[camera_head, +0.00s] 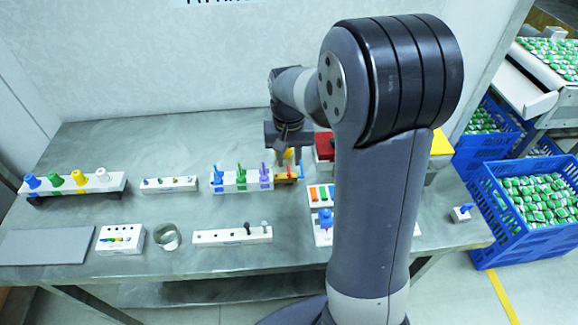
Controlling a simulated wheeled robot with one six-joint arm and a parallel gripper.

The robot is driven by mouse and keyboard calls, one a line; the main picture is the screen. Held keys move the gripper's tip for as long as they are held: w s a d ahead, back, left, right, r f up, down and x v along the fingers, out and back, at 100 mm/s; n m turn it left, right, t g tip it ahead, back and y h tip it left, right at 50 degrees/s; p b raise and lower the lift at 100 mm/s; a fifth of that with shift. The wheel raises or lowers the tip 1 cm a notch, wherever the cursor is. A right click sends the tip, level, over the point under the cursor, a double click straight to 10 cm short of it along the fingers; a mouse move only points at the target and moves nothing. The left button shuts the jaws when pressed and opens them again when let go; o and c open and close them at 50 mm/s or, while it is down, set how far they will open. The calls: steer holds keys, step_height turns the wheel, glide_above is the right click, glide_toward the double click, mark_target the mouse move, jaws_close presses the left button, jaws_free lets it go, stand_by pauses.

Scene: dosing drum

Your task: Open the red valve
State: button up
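I cannot pick out a red valve for certain. A red box (324,146) stands at the back of the bench, partly hidden behind my arm. A white panel (313,204) with orange-red and green tabs and a blue knob (326,219) lies in front of it, also partly covered by my arm. My gripper (289,153) hangs over the back middle of the bench, just left of the red box and above a small orange block (287,178) with upright pins. A yellow piece shows near its fingertips. The fingers are too small and dark to tell whether they are open.
On the grey bench (100,220) stand a rack of coloured funnels (78,181), a rack with blue, green and purple handles (242,185), small white holders and a metal cup (167,237). A yellow box (441,143) is right of my arm. Blue crates (490,210) stand at right.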

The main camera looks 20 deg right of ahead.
mark_target(289, 171)
steer(key=shift+f, duration=1.95)
steer(key=shift+c, duration=0.5)
jaws_close()
